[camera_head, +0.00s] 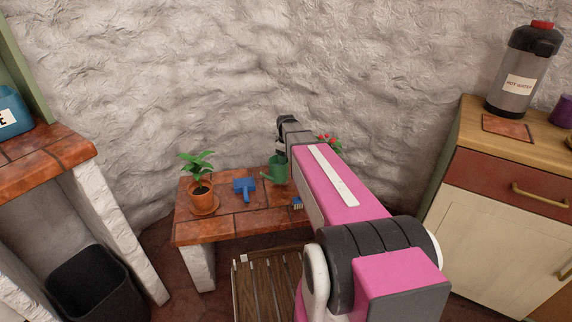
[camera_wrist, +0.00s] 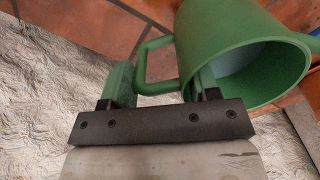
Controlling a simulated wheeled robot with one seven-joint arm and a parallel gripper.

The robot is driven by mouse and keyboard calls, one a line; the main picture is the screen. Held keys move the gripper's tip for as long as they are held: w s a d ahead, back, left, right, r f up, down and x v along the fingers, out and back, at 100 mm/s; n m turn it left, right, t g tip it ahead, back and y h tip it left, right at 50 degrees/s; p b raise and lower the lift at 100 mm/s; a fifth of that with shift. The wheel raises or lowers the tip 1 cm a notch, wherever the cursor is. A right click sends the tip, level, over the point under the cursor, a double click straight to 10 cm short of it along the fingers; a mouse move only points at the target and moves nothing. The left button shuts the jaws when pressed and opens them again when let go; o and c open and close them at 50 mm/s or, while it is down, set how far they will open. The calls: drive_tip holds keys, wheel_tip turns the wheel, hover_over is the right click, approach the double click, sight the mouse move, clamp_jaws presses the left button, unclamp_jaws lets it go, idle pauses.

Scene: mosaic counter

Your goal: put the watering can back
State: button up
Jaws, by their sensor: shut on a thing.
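The green watering can (camera_head: 277,169) shows over the back of the low tiled bench (camera_head: 243,224), beside the blue tool. In the wrist view the can (camera_wrist: 225,45) is large, with its open mouth to the right and its handle towards my gripper. My gripper (camera_wrist: 162,90) is shut on the watering can at its handle side; the exact contact is partly hidden by the fingers. In the head view my arm hides the fingertips and the right part of the bench. I cannot tell whether the can touches the bench.
A potted plant (camera_head: 202,193) stands on the bench's left, with a blue tool (camera_head: 244,188) beside it. A small brush (camera_head: 297,203) lies near my arm. Red flowers (camera_head: 328,142) show behind my arm. The rough wall (camera_head: 230,80) is close behind. A slatted wooden seat (camera_head: 265,285) stands in front.

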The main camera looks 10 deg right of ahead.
drive_tip(key=shift+f, duration=1.75)
drive_tip(key=shift+f, duration=0.15)
drive_tip(key=o, duration=1.3)
wheel_tip(320, 180, up, 12)
drive_tip(key=shift+r, duration=0.2)
